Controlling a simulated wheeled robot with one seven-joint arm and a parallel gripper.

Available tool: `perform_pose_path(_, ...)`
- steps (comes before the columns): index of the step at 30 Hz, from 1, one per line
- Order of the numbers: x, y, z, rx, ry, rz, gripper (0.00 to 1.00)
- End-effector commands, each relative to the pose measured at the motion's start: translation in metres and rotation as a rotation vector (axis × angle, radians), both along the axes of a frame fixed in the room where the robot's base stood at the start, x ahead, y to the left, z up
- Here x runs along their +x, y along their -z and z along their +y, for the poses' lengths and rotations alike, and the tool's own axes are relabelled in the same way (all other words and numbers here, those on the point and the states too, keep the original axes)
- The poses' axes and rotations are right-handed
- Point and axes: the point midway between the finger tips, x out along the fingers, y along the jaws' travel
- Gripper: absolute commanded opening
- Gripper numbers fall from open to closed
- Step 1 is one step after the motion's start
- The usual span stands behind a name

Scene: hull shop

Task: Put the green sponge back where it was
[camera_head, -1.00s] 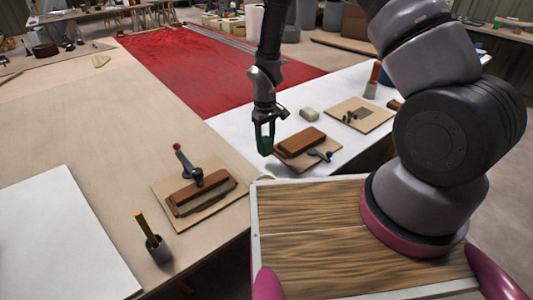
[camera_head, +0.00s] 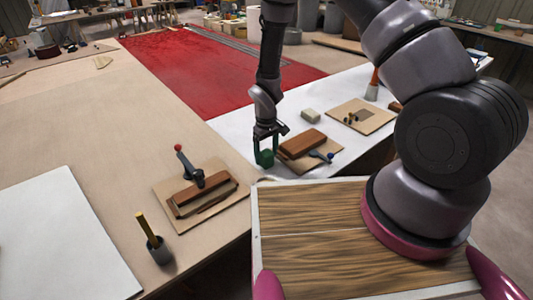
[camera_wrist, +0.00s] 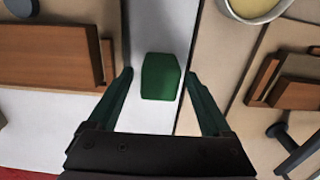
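The green sponge (camera_head: 265,159) is a small dark-green block at the near left end of the white strip, left of a brown wooden block on a board. In the wrist view the sponge (camera_wrist: 161,76) sits between and just beyond the fingertips. My gripper (camera_head: 266,145) points down over it. The wrist view shows my gripper (camera_wrist: 159,72) open, its two green fingers apart with a narrow gap on each side of the sponge. Whether the sponge rests fully on the white surface is hard to tell.
The brown block (camera_head: 302,143) and a blue-tipped tool (camera_head: 321,156) lie close right of the gripper. A pale block (camera_head: 310,116) is behind. A clamp board (camera_head: 162,191) and a cup with a yellow stick (camera_head: 159,251) stand on the left table.

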Motion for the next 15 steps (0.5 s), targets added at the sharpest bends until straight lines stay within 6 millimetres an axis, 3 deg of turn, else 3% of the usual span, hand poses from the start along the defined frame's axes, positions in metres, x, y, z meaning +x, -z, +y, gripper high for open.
perform_pose_path(8, 0.0, -0.004, 0.0, 0.0, 0.0, 0.0, 0.84)
perform_pose_path(15, 0.002, -0.046, 0.001, 0.002, 0.001, -0.005, 0.84)
